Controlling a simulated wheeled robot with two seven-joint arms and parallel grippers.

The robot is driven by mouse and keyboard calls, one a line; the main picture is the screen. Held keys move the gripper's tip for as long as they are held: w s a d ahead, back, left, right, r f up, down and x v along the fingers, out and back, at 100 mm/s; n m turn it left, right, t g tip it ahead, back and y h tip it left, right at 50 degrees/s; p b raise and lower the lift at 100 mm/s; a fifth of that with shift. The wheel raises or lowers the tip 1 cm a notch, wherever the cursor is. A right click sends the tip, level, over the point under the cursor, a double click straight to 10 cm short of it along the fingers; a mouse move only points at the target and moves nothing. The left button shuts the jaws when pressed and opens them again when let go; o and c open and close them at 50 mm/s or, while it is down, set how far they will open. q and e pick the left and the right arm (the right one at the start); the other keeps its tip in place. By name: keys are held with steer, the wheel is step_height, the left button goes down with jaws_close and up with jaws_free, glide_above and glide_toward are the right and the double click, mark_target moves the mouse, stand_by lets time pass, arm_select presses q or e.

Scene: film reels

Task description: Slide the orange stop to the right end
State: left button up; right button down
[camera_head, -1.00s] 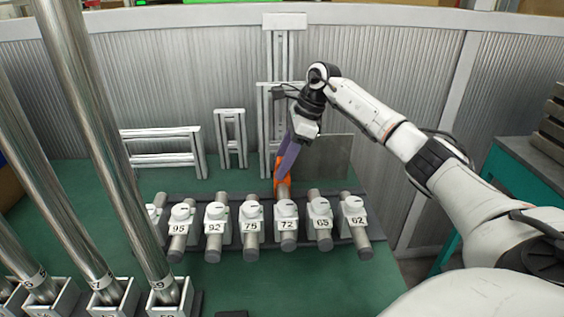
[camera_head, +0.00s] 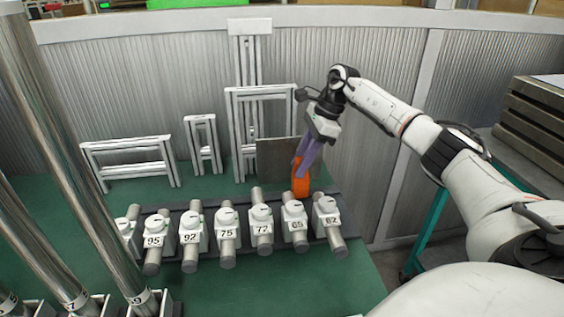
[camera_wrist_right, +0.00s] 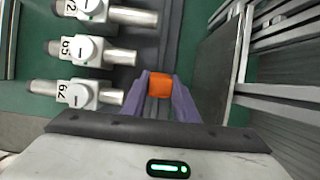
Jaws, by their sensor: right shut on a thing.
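The orange stop (camera_head: 301,184) stands on the dark rail (camera_head: 334,196) behind the row of numbered posts, behind the gap between the blocks marked 65 and 62. My right gripper (camera_head: 303,165) reaches down from above with its purple fingers shut on the stop. In the right wrist view the stop (camera_wrist_right: 160,86) sits between the two purple fingertips (camera_wrist_right: 160,90). The fingers hide part of it. My left gripper is not in view.
White numbered blocks on grey cylinders, such as the 62 block (camera_head: 327,211), stand in front of the rail. A dark plate (camera_head: 277,158) and white frames (camera_head: 128,157) stand behind. Tall steel columns (camera_head: 75,150) rise at left. A teal bench (camera_head: 437,222) stands at right.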

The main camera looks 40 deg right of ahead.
steer(key=s+d, duration=0.6)
steer(key=d, duration=0.2)
steer(key=shift+d, duration=0.3)
steer(key=c, duration=1.4)
jaws_free()
steer(key=shift+s+d, duration=0.1)
steer(key=shift+s, duration=0.05)
steer(key=p+v, duration=0.2)
steer(key=v, duration=0.8)
steer(key=shift+r, duration=0.2)
